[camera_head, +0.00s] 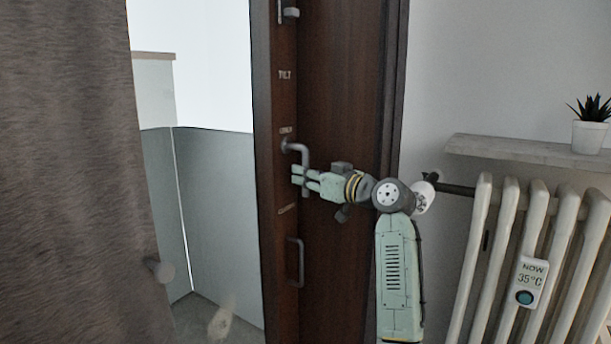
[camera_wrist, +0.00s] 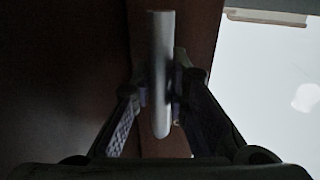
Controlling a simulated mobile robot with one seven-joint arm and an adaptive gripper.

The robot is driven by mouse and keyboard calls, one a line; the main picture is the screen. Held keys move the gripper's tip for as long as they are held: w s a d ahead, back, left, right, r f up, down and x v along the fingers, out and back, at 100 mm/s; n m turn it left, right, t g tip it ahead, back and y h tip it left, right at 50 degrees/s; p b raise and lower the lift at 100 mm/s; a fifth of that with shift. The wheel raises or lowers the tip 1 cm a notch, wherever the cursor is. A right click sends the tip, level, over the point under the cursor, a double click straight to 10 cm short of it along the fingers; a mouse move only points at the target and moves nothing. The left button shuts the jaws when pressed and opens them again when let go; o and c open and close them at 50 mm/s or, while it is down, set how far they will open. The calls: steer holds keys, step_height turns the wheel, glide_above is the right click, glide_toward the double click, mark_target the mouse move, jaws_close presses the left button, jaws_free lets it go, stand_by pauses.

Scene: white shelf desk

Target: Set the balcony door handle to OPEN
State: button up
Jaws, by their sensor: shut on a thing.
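The balcony door (camera_head: 341,90) is dark brown wood and stands at the middle of the head view. Its grey metal handle (camera_head: 304,157) comes off a pivot and its grip points down. My gripper (camera_head: 300,176) reaches in from the right and is shut around the lower part of the grip. In the wrist view the handle (camera_wrist: 160,60) is a grey bar between my two fingers (camera_wrist: 160,100), with its rounded end toward me. Small labels sit on the door frame: the top one reads TILT (camera_head: 285,75); the two lower ones are too small to read surely.
A fixed pull bar (camera_head: 296,262) is on the door below the handle. A white radiator (camera_head: 508,240) with a 35°C display (camera_head: 530,283) and a shelf with a potted plant (camera_head: 591,125) stand at right. A grey-brown curtain (camera_head: 65,170) hangs at left.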

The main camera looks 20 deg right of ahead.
jaws_close()
steer(key=shift+p, duration=0.3)
